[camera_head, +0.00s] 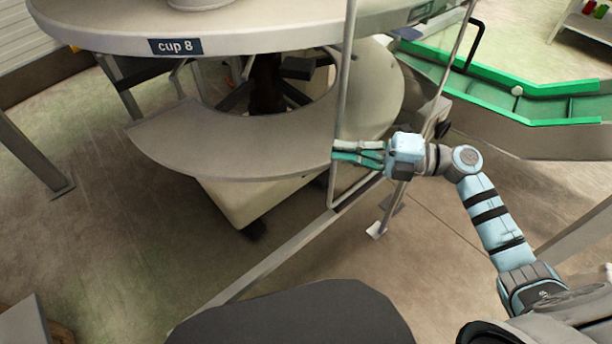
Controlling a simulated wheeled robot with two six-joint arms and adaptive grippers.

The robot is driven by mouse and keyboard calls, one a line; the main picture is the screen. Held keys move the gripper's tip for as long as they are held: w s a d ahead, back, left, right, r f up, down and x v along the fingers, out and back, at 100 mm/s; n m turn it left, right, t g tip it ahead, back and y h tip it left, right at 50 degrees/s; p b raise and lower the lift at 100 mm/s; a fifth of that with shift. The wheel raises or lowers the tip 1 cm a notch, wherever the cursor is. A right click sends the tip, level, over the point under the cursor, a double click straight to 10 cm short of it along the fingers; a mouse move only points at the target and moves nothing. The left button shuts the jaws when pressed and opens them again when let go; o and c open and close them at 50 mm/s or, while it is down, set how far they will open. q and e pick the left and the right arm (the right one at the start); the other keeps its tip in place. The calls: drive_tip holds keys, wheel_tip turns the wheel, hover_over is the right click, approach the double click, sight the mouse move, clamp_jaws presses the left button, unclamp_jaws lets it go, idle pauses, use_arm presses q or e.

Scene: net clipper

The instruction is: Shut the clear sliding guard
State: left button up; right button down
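The clear sliding guard shows as a thin pale frame with a see-through pane; its left upright bar (345,80) runs down in front of the round table to a rail near the floor. My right gripper (334,151) reaches in from the right. Its teal fingers point left and overlap the lower part of that upright bar. The fingertips lie close together with a narrow gap between them. I cannot tell whether they grip the bar or only lie beside it. My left gripper is not in view.
The round table (260,35) carries a "cup 8" label (175,46). A curved grey shelf (200,142) hangs below it, left of my gripper. A slanted floor rail (270,264) runs toward the lower left. A green-edged conveyor (540,105) stands at the right. Floor at left is mostly clear.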

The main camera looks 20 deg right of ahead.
drive_tip(key=s+d+p, duration=0.1)
drive_tip(key=s+d, duration=0.4)
drive_tip(key=s, duration=0.1)
drive_tip(key=shift+d+p, duration=0.3)
